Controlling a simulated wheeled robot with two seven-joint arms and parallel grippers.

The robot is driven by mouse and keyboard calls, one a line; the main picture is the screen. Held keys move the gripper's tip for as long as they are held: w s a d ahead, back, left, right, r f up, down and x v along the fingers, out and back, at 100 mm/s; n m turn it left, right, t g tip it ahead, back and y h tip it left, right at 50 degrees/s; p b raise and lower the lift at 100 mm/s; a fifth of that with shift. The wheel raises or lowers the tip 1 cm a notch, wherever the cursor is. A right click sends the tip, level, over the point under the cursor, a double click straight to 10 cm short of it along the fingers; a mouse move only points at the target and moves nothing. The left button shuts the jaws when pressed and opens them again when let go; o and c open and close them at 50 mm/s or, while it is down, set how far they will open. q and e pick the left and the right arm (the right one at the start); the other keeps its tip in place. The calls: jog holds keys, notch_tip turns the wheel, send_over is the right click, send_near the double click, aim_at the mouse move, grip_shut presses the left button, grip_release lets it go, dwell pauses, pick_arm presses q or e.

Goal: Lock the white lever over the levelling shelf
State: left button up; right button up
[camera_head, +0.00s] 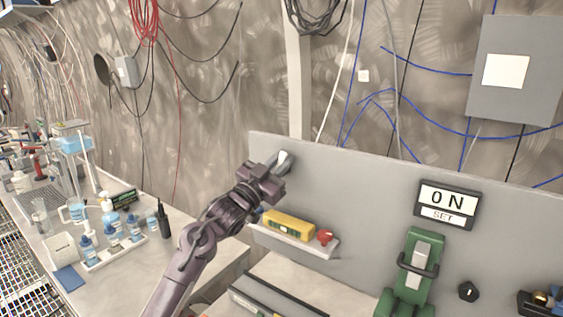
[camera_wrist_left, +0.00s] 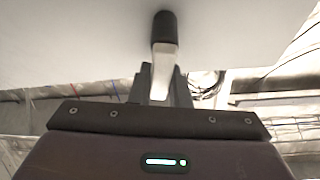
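The white lever (camera_head: 284,159) is on the grey upright panel, near its top left corner, above the small levelling shelf (camera_head: 325,251). The shelf holds a yellow spirit level (camera_head: 289,226) and a red knob-like piece (camera_head: 324,237). My right gripper is not in view.
A bench with bottles (camera_head: 110,217) and a black radio (camera_head: 163,220) stands left. Cables hang on the wall behind.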

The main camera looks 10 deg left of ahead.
pick_arm(q)
grip_shut()
jog(key=n+y, duration=0.1)
jog(key=n, duration=0.1)
jog(key=a+n+t+y, duration=0.1)
jog(key=n, duration=0.1)
jog(key=shift+w+n, duration=0.2)
jog(key=shift+n, duration=0.2)
jog(key=o, duration=0.7)
grip_release()
jog(key=shift+c, duration=0.2)
jog(key=shift+s+f, duration=0.1)
jog(key=shift+s, duration=0.05)
jog(key=b+v, duration=0.2)
jog(key=v, duration=0.5)
jog(key=shift+s+b, duration=0.2)
jog(key=shift+b, duration=0.2)
